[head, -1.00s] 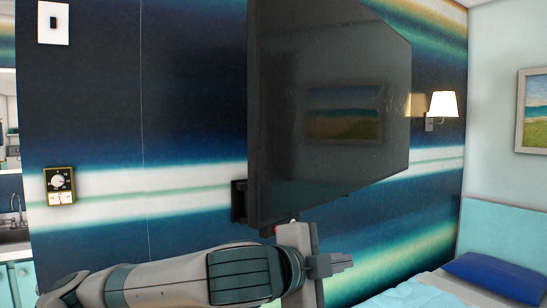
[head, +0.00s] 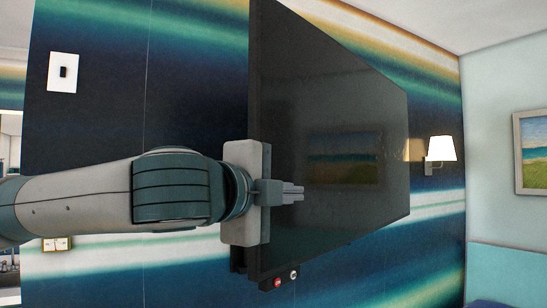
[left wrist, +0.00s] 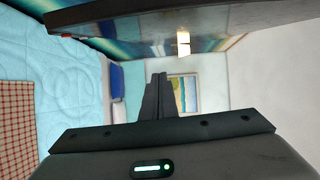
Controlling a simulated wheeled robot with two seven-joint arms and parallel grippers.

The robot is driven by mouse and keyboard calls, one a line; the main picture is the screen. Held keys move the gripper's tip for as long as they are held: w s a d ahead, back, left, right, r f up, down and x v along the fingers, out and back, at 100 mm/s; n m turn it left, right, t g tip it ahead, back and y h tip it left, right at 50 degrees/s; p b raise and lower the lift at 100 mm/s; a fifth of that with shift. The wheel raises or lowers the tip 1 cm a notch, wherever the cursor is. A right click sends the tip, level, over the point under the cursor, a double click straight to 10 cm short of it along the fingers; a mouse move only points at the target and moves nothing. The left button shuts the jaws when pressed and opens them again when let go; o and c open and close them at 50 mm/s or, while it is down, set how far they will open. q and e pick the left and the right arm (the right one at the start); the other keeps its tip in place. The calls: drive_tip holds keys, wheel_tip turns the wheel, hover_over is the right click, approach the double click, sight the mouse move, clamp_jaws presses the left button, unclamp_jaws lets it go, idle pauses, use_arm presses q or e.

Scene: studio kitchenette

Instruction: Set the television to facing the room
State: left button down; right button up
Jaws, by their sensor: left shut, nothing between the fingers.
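The television (head: 340,130) is a large dark flat panel on the striped wall, seen at a steep angle in the head view, with a picture mirrored in its screen. Its near edge stands out from the wall. Two small buttons, one red, sit under its lower near corner. My left gripper (head: 298,192) is shut and empty, in front of the screen by the near edge; I cannot tell whether it touches. In the left wrist view the shut fingers (left wrist: 158,80) point toward the far wall, and the television's dark edge (left wrist: 160,18) runs along the top. My right gripper is not in view.
A lit wall lamp (head: 441,150) is beyond the television's far edge. A framed picture (head: 532,150) hangs on the right wall. A bed (left wrist: 65,75) with a light blue quilt shows in the left wrist view. A switch plate (head: 64,72) is on the wall at left.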

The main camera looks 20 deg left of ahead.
sight(275, 154)
use_arm(q)
drive_tip(key=s+a+r+t+y, duration=0.1)
drive_tip(key=s+a+r, duration=0.2)
drive_tip(key=r, duration=0.3)
drive_tip(key=shift+a+r, duration=0.3)
drive_tip(key=shift+a, duration=0.1)
drive_tip(key=shift+w, duration=0.15)
